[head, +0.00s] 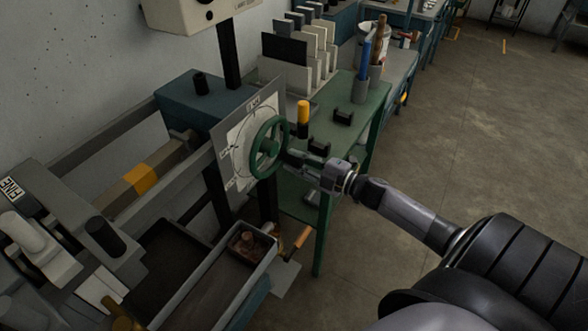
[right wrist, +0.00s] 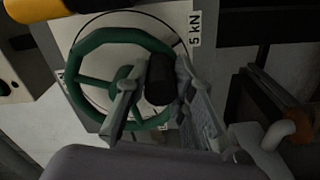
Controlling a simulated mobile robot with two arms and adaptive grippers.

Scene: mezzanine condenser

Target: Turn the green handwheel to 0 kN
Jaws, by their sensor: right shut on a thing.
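The green handwheel (head: 270,147) stands upright on the front of a pale dial plate (head: 238,128) with a ring line and small labels. In the right wrist view the handwheel (right wrist: 88,48) shows its rim, spokes and a dark knob (right wrist: 160,80). One label on the plate (right wrist: 195,28) there reads 5 kN; the labels in the head view are too small to read surely. My right gripper (head: 291,158) reaches the handwheel from the right. In the right wrist view its fingers (right wrist: 155,88) are closed around the dark knob and hide part of the rim. My left gripper is not in view.
A green bench (head: 352,120) behind the handwheel holds a yellow-topped post (head: 303,118), dark blocks and upright plates. A grey tray (head: 205,290) with a reddish-brown item lies below. A grey bench machine (head: 60,235) fills the left. Open floor (head: 480,130) lies to the right.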

